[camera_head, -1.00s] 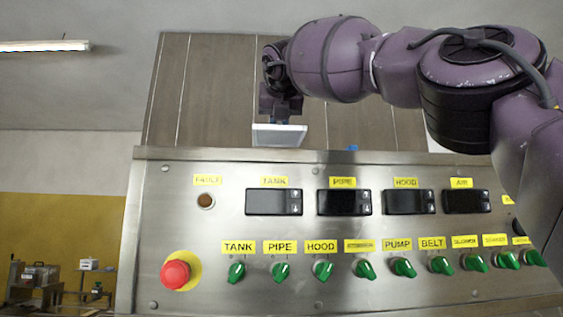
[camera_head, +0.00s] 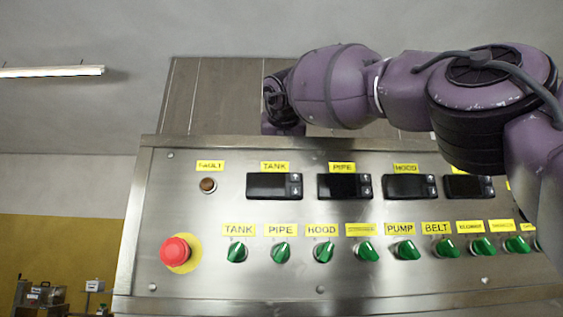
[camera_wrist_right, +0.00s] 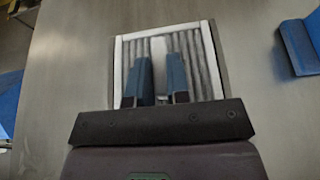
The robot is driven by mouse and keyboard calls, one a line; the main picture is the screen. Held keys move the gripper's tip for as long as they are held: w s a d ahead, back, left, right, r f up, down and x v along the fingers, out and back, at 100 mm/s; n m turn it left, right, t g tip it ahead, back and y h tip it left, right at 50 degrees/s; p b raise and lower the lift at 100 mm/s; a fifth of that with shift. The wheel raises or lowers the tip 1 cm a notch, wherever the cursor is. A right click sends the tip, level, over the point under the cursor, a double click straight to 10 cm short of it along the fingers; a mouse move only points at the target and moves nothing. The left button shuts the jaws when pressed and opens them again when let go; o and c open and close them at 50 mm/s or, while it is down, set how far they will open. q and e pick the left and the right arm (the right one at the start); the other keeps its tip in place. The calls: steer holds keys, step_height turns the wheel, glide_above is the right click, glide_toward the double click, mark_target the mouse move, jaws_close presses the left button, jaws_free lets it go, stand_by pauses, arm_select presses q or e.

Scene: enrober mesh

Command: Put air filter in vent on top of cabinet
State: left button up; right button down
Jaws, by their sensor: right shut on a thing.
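In the right wrist view the air filter (camera_wrist_right: 204,62), a white square frame with grey pleats, lies at the top surface of the cabinet (camera_wrist_right: 75,65). My right gripper (camera_wrist_right: 158,62) is shut on a pale strip at the filter's middle. A dark edge shows along the filter's right side; I cannot tell whether the filter is fully seated in the vent. In the head view the filter and my right fingers are hidden behind the top edge of the control panel (camera_head: 345,270). My left gripper is not in view.
A blue part (camera_wrist_right: 300,45) stands on the cabinet top to the right of the filter, and another blue part (camera_wrist_right: 8,100) is at the left edge. The panel carries a red stop button (camera_head: 175,250), displays and several green knobs (camera_head: 323,252).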

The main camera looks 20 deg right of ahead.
steer(key=shift+f, duration=0.1)
steer(key=shift+s+a, duration=0.1)
steer(key=shift+f, duration=0.2)
steer(key=c, duration=1.1)
jaws_free()
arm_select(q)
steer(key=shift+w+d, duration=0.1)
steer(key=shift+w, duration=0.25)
arm_select(e)
steer(key=shift+r, duration=0.1)
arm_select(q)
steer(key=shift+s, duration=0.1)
